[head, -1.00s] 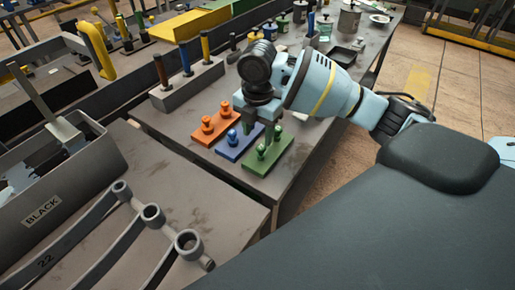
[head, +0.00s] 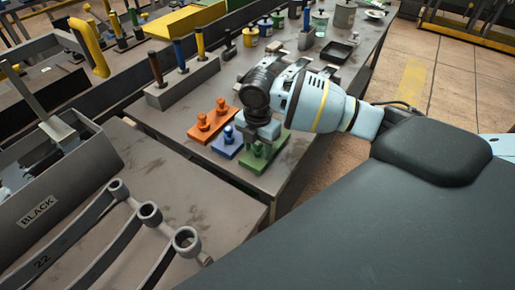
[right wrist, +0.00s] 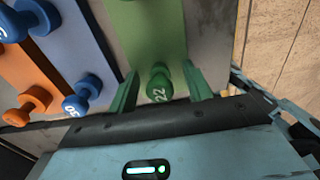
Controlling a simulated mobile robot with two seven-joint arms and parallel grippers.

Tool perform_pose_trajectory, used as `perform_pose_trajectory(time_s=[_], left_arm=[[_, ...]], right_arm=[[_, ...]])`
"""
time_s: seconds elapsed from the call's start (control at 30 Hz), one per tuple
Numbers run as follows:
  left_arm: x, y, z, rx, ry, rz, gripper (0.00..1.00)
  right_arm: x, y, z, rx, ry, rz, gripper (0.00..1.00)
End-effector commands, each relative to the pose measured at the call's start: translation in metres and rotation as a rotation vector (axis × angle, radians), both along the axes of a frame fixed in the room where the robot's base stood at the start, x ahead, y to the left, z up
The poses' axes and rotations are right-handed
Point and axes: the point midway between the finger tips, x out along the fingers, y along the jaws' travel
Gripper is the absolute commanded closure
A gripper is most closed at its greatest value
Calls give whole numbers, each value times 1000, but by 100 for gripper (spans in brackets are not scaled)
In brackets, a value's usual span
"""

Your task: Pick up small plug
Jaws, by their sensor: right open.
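Green plugs stand on a green board (head: 272,157); one green plug (head: 257,150) shows under my right gripper (head: 262,140). In the right wrist view, a green plug marked 22 (right wrist: 158,84) lies between the two green fingers of my right gripper (right wrist: 161,72). The fingers are apart, with a gap on each side of the plug. Blue plugs (head: 228,133) stand on a blue board (head: 222,150) beside it, and orange plugs (head: 203,121) on an orange board (head: 196,134). The frames do not clearly show which plug is the small one. My left gripper is not in view.
A grey block (head: 184,88) with brown, blue and yellow handles stands behind the boards. A bin labelled BLACK (head: 38,212) and several dark bars with ringed ends (head: 150,212) lie at left. The dark tray (head: 337,52) and several pots stand farther back.

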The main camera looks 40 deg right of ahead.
Motion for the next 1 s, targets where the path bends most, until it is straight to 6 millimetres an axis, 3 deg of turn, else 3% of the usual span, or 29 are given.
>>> perform_pose_trajectory(time_s=[0.13,0.43,0.77,1.0], left_arm=[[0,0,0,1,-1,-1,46],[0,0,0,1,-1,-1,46],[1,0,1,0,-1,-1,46],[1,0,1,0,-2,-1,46]], right_arm=[[0,0,0,0,0,0,52],[0,0,1,0,0,0,92],[0,0,3,0,-1,0,93],[1,0,22,0,-2,0,93]])
